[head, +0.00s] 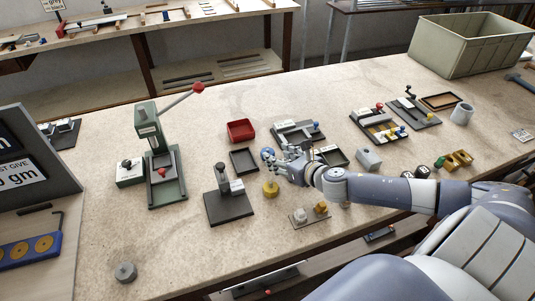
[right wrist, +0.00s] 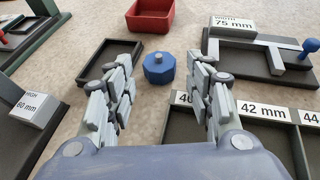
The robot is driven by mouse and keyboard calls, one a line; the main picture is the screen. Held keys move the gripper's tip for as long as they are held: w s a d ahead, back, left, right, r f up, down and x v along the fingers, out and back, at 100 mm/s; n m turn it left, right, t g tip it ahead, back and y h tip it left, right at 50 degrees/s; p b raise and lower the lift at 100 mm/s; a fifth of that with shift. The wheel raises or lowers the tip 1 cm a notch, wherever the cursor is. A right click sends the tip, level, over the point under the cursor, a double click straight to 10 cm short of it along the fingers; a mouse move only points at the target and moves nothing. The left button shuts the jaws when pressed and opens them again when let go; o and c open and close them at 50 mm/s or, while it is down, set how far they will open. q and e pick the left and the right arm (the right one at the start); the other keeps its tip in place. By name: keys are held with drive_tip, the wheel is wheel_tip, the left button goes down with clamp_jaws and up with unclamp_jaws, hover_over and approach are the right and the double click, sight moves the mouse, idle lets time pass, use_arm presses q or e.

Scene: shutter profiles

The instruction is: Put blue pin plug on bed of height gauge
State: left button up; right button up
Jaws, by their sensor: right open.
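The blue pin plug (right wrist: 159,69) is a faceted blue disc with a small grey pin on top. It stands upright on the bench, beyond and between my right fingertips in the right wrist view, with a gap to each. In the head view it (head: 267,152) is partly hidden by my right gripper (head: 283,163). My right gripper is open and empty, also in the right wrist view (right wrist: 166,72). The height gauge (head: 228,207) has a dark square bed, a post and a white label; its "HIGH 60 mm" block (right wrist: 32,105) shows at left in the right wrist view. My left gripper is not in view.
A black tray (head: 244,161) and a red bin (head: 241,130) lie near the plug. A yellow plug (head: 271,189) stands between my gripper and the height gauge. A width gauge (right wrist: 262,52) and a labelled compartment tray (right wrist: 205,130) are to the right. The front left bench is mostly clear.

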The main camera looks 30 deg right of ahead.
sight(269, 151)
drive_tip(key=shift+w, duration=0.55)
drive_tip(key=shift+p+x, duration=0.7)
drive_tip(key=shift+x, duration=1.4)
drive_tip(key=shift+s+a+f, duration=0.1)
drive_tip(key=shift+f, duration=0.05)
drive_tip(key=c, duration=1)
drive_tip(key=shift+o, duration=0.2)
